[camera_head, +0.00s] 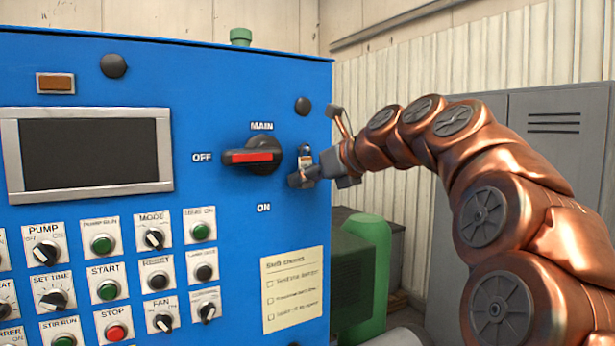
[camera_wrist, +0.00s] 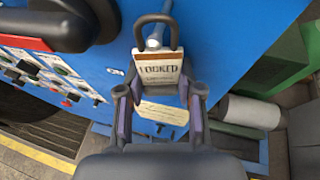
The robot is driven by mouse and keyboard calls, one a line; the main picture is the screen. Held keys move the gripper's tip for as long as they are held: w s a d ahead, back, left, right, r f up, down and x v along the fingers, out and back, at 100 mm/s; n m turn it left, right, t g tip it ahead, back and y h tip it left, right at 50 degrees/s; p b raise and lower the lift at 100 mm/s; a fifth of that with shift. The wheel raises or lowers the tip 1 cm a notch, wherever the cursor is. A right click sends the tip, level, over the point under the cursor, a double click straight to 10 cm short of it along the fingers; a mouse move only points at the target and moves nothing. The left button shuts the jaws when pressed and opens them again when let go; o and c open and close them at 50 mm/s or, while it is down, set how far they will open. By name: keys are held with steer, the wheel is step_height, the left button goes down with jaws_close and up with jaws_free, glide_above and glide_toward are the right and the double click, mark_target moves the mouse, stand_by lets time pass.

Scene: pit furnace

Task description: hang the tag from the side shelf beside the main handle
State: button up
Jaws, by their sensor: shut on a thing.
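The tag (camera_wrist: 158,72) is a white card marked LOCKED with a dark loop at its top. My gripper (camera_wrist: 160,98) is shut on the tag's lower part and holds it upright, close to the blue panel. A pale peg (camera_wrist: 155,38) shows within the loop's outline; I cannot tell whether the loop is around it or in front of it. In the head view my gripper (camera_head: 304,177) and the small tag (camera_head: 305,153) are just right of the main handle (camera_head: 252,157). The handle is black with a red bar lying level, pointing at OFF. The side shelf is not identifiable.
The blue control panel (camera_head: 230,90) carries a screen (camera_head: 88,155), several buttons and knobs, and a paper checklist (camera_head: 292,290) below my gripper. A green tank (camera_head: 370,270) and a grey cabinet (camera_head: 555,120) stand to the right.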

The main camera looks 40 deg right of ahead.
steer(key=shift+w, duration=0.1)
steer(key=o, duration=1)
steer(key=shift+w+f, duration=0.1)
steer(key=shift+w, duration=0.05)
steer(key=v, duration=1.2)
